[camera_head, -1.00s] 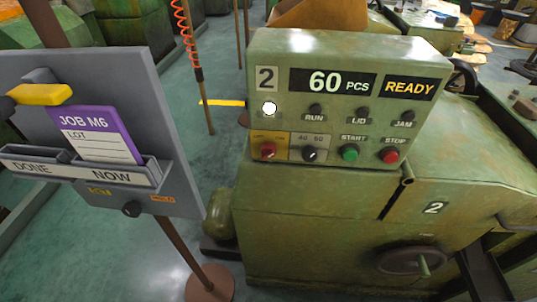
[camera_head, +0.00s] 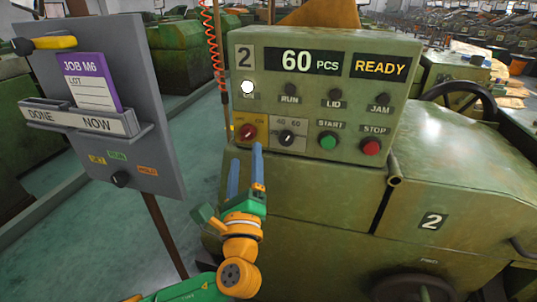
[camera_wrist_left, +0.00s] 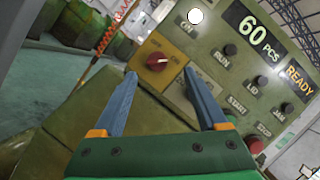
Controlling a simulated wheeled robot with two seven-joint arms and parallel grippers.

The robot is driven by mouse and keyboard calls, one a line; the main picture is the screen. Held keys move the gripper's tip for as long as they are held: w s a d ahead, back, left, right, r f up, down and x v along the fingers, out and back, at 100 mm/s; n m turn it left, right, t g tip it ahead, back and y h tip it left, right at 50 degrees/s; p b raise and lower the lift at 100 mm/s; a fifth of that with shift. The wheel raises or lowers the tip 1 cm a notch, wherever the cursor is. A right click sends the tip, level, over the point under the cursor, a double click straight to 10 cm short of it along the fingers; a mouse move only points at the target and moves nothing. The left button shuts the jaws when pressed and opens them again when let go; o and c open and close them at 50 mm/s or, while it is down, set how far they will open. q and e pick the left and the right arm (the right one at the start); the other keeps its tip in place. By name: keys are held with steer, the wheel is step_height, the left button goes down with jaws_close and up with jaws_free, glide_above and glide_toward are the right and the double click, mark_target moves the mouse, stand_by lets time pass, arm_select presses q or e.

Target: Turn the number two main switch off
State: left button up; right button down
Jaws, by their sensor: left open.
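The number two main switch is a red rotary knob (camera_head: 249,132) on a yellow plate at the lower left of the green control panel (camera_head: 310,100) marked 2. The white lamp (camera_head: 247,87) above it is lit. My left gripper (camera_head: 245,168) is open and empty, its blue fingers just below the knob. In the left wrist view the red knob (camera_wrist_left: 158,62) lies beyond and between the open fingertips (camera_wrist_left: 160,78), apart from them, with its pale pointer line towards the right of the plate. My right gripper is not in view.
The panel also holds a 40/60 selector (camera_head: 286,138), a green START button (camera_head: 328,141) and a red STOP button (camera_head: 370,147). A grey job board (camera_head: 150,130) on a post stands at the left. A handwheel (camera_head: 458,105) is at the right.

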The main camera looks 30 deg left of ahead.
mark_target(246, 138)
arm_select(q)
steer(key=x, duration=0.3)
steer(key=p+x, duration=0.1)
steer(key=x, duration=0.2)
steer(key=shift+s+a+f, duration=0.15)
steer(key=shift+a, duration=0.05)
steer(key=shift+w+a, duration=0.15)
steer(key=shift+w, duration=0.2)
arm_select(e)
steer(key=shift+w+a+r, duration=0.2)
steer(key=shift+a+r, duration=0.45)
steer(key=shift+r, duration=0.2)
arm_select(q)
jaws_close()
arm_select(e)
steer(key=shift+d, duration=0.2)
